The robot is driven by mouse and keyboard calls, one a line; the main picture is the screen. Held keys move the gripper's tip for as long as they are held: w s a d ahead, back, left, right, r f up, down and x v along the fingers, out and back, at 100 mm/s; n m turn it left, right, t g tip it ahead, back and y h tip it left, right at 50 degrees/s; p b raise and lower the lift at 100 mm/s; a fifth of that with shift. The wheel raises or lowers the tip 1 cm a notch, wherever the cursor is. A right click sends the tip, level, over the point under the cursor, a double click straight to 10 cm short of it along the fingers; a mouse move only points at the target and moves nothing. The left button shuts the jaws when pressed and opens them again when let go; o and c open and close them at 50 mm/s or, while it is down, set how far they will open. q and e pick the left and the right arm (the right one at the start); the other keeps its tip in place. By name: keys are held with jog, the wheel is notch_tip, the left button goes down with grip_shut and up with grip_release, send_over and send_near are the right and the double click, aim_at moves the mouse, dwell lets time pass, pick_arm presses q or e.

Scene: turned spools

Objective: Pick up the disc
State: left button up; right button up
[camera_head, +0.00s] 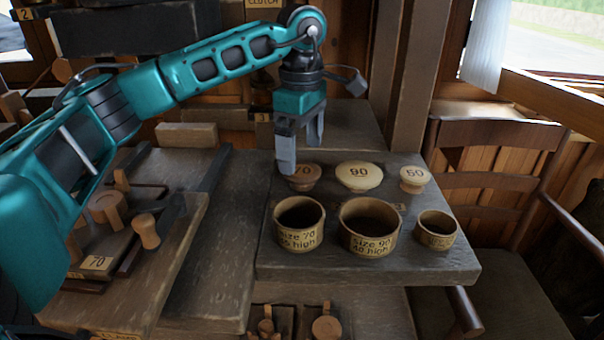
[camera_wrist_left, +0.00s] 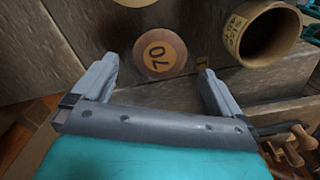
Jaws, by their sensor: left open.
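A round brown disc marked 70 (camera_head: 306,178) lies at the left of a back row on the dark board. A paler disc marked 90 (camera_head: 359,177) and a smaller one marked 50 (camera_head: 414,178) lie to its right. My left gripper (camera_head: 301,155) is open and empty, pointing down just above and behind the 70 disc, one finger partly covering its left side. In the left wrist view the 70 disc (camera_wrist_left: 160,50) shows just beyond and between the open fingertips, not visibly touched. My right gripper is not in view.
Three round cups stand in front of the discs: size 70 (camera_head: 299,224), size 90 (camera_head: 370,228) and a small one (camera_head: 437,231). A wooden tray (camera_head: 170,270) with turned pieces lies left. A post (camera_head: 401,80) rises behind; a chair (camera_head: 490,150) stands right.

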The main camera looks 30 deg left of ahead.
aim_at(301, 171)
pick_arm(q)
jog(key=shift+a+f, duration=0.1)
jog(key=shift+f, duration=1.5)
jog(key=shift+f, duration=0.25)
jog(key=c, duration=0.9)
jog(key=shift+c, duration=0.2)
notch_tip(301, 171, up, 11)
jog(key=p, duration=0.1)
